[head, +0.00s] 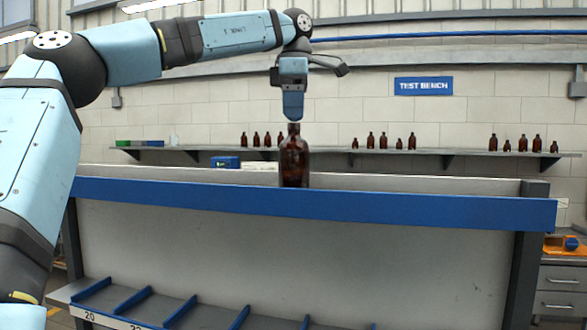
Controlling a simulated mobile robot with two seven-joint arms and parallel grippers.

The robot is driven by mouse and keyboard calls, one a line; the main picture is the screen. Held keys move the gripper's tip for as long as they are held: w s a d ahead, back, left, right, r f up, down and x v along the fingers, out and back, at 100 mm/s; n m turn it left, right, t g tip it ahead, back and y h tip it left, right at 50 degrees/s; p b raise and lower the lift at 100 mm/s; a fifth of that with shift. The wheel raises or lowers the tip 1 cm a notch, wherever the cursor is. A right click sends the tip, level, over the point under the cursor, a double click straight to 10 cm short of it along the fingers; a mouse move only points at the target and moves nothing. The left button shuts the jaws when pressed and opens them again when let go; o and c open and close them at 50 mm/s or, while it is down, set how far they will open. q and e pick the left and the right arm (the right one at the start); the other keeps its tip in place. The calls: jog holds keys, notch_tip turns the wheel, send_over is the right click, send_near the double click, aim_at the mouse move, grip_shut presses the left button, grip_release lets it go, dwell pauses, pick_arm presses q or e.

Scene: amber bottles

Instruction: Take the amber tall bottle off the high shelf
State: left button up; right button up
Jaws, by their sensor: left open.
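The amber tall bottle (294,165) stands upright near the blue front edge of the high shelf (200,197), about mid-width. My left arm comes in from the left and reaches over the shelf. My left gripper (293,112) points down just above the bottle, with its tips in line with the bottle's neck and cap. The gripper is open, and its near side hides the space between its fingers. I cannot tell whether the tips are around the neck or in front of it. My right gripper is not in view.
Several smaller amber bottles (383,141) stand on a wall shelf (465,153) behind. A blue box (225,162) sits behind the high shelf, to the left. Below are slanted bins with blue dividers (132,299). The high shelf looks clear on both sides of the tall bottle.

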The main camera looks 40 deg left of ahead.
aim_at(294, 138)
pick_arm(q)
jog(key=shift+w+a+f, duration=0.1)
jog(key=shift+f, duration=0.95)
jog(key=f, duration=0.1)
jog(key=f+p, duration=0.1)
jog(key=f, duration=0.1)
jog(key=shift+w+a+f, duration=0.1)
jog(key=shift+a+f, duration=0.1)
jog(key=shift+f, duration=0.05)
jog(key=shift+w+a+f, duration=0.1)
jog(key=shift+a+f, duration=0.05)
jog(key=shift+f, duration=0.35)
jog(key=shift+d+r, duration=0.1)
jog(key=shift+d, duration=0.1)
jog(key=c, duration=1.4)
